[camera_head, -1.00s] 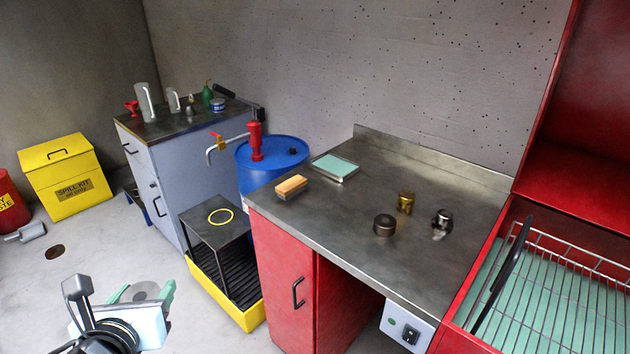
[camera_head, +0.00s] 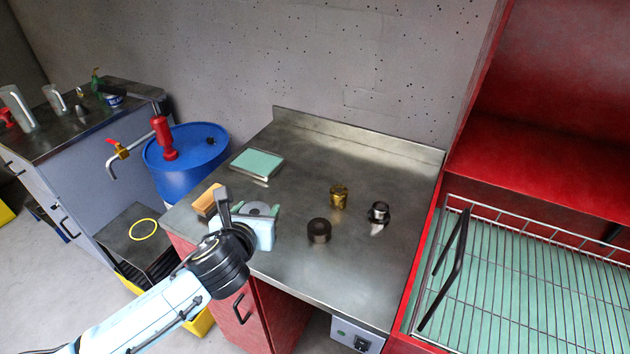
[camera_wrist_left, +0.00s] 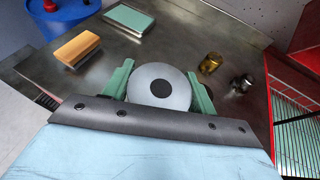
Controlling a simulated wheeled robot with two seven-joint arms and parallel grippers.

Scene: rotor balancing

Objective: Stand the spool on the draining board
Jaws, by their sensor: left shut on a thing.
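The spool shows as a grey disc with a dark centre in the left wrist view (camera_wrist_left: 160,100), and its grey top shows in the head view (camera_head: 258,208). My left gripper (camera_head: 257,211) is shut on it, with a green finger on each side. The gripper is over the front left part of the steel worktop (camera_head: 300,262). The spool's underside is hidden, so I cannot tell its height above the top. To the right is a wire rack (camera_head: 560,290) over a green floor in a red basin. I cannot tell which surface the draining board is.
On the worktop are a wooden-backed block (camera_head: 207,199), a green-topped plate (camera_head: 257,164), a dark ring (camera_head: 319,231), a brass cylinder (camera_head: 338,195) and a shiny metal part (camera_head: 378,213). A blue drum (camera_head: 190,170) stands left.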

